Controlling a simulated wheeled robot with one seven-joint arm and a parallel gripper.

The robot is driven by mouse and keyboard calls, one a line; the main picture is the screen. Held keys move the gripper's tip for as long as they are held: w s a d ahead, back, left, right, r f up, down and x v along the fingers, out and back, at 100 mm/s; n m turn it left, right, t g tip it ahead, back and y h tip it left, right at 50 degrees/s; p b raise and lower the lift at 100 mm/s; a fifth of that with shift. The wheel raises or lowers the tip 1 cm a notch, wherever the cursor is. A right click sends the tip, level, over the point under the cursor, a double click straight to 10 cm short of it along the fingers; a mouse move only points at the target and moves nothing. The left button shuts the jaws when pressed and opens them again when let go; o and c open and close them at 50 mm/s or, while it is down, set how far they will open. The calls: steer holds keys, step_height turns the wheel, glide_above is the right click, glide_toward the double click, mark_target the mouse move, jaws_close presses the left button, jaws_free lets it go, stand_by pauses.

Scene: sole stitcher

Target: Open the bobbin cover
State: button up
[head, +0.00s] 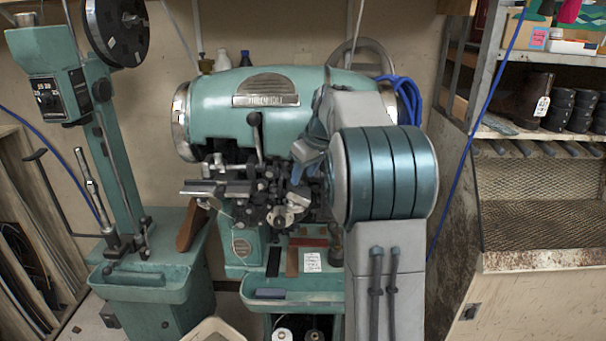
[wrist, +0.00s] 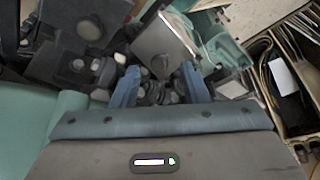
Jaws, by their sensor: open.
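The teal sole stitcher (head: 262,88) stands against the back wall in the head view, with dark and bright metal mechanisms (head: 262,190) on its front. In the wrist view, a square light metal plate (wrist: 163,42) with a dark round knob lies just beyond my fingertips; it may be the bobbin cover, but I cannot tell for sure. My gripper (wrist: 160,88) is open, its two blue fingers apart on either side of small dark round parts. No held object shows between them. In the head view, my gripper (head: 307,166) is at the front of the stitcher, partly hidden by my arm.
A teal stand with a black reel (head: 115,28) is at the left. A lever (head: 256,135) rises from the stitcher's front. A teal tray (head: 325,283) with small items sits below. Shelves with shoes and a mesh-backed bench (head: 540,210) are at the right.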

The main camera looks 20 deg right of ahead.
steer(key=shift+w+a+f, duration=0.1)
steer(key=shift+w+f, duration=0.15)
steer(key=shift+f, duration=0.45)
jaws_close()
steer(key=y+b, duration=0.1)
steer(key=d+t+b, duration=0.1)
steer(key=d+y+b, duration=0.1)
steer(key=b, duration=0.1)
steer(key=shift+s+d+f+y, duration=0.1)
steer(key=shift+s+f+y, duration=0.2)
steer(key=shift+s, duration=0.1)
steer(key=y+b, duration=0.1)
steer(key=b, duration=0.1)
steer(key=d+t+y+b, duration=0.1)
steer(key=shift+s+d+m+t+b, duration=0.3)
steer(key=shift+s+m+b, duration=0.05)
steer(key=shift+m+b, duration=0.05)
steer(key=shift+y, duration=0.4)
steer(key=shift+r, duration=0.1)
